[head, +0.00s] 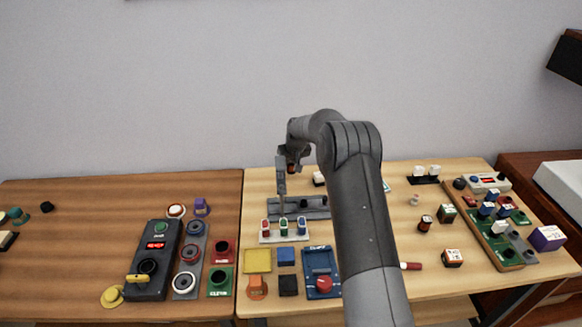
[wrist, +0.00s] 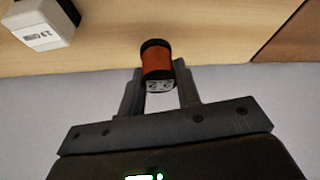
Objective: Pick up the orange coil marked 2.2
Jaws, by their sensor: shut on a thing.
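The orange coil (wrist: 158,68) has black ends and a white face marked 2.2. In the wrist view it sits between the two fingers of my gripper (wrist: 159,76), which is shut on it. In the head view my gripper (head: 290,163) is near the back edge of the light wooden table, left of my bent arm. A small reddish patch of the coil (head: 292,168) shows there, mostly covered by my gripper. The coil appears held clear of the tabletop.
A white-topped block (wrist: 40,22) stands on the table in the wrist view. A grey fixture (head: 312,207) and a white tray with coloured buttons (head: 284,236) lie below my gripper. A dark red coil (head: 425,223) stands right of my arm, near a crowded wooden board (head: 478,240).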

